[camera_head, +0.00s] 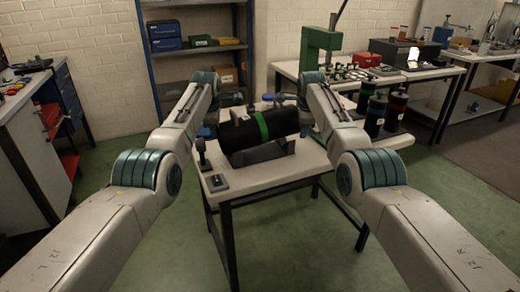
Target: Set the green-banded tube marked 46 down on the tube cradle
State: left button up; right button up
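The dark tube with a green band (263,127) lies roughly level over the white table in the middle. A pale label shows near its left end, too small to read. The black tube cradle (262,154) is directly under it. I cannot tell whether the tube rests on it or hangs just above. My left gripper (239,113) is at the tube's left end and my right gripper (301,104) is by its right end. Both are small, dark and partly hidden by my forearms, so their fingers cannot be made out.
A small dark device with a knob (216,182) sits on the table's front left corner. A green press (320,47) and a shelf rack (200,50) are behind. The floor in front is clear.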

pick_arm(q)
jog(key=shift+a+r, duration=0.2)
jog(key=o, duration=0.5)
jog(key=shift+s+a+r, duration=0.1)
jog(key=shift+a, duration=0.8)
pick_arm(e)
jog(key=shift+d+r, duration=0.25)
jog(key=shift+d, duration=0.75)
jog(key=o, duration=0.5)
jog(key=shift+s, duration=0.1)
